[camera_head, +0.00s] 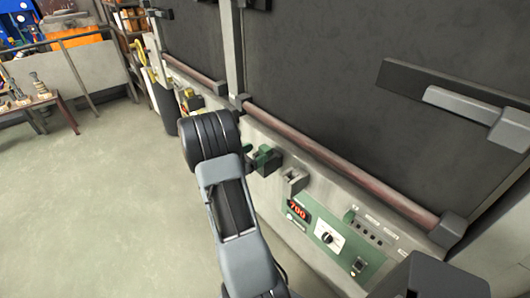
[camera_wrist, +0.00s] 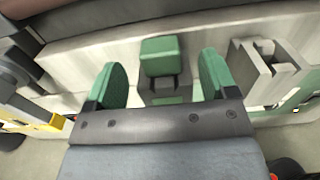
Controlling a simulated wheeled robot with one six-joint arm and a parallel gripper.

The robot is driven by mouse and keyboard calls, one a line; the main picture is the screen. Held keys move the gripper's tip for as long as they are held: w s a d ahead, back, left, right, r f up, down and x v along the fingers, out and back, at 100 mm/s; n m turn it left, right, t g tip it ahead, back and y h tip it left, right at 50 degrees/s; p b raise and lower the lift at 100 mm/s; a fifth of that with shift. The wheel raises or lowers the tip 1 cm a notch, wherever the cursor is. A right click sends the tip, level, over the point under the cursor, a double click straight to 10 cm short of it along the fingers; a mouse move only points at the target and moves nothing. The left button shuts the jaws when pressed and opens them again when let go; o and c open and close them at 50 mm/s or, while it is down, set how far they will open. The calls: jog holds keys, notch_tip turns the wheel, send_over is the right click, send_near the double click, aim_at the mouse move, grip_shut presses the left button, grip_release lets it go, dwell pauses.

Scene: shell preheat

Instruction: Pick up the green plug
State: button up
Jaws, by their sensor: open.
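The green plug (camera_wrist: 160,57) is a blocky green piece on a grey lower part, in the middle of the wrist view, against the pale furnace front. It also shows in the head view (camera_head: 266,156), just right of my arm and partly hidden. My gripper (camera_wrist: 161,72) is open, with one green-padded finger to the left of the plug and one to the right. Gaps show between the plug and both fingers. In the head view my gripper is largely hidden by my arm.
A grey bracket (camera_wrist: 266,70) sits close to the right of the plug. Further right is a green control panel (camera_head: 328,240) with a red display reading 700. A reddish rail (camera_head: 335,160) runs above. Open floor (camera_head: 100,200) lies to the left.

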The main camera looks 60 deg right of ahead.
aim_at(261, 150)
jog(key=shift+p+x, duration=0.95)
jog(key=shift+x, duration=1.65)
jog(key=shift+c, duration=0.2)
jog(key=c, duration=1)
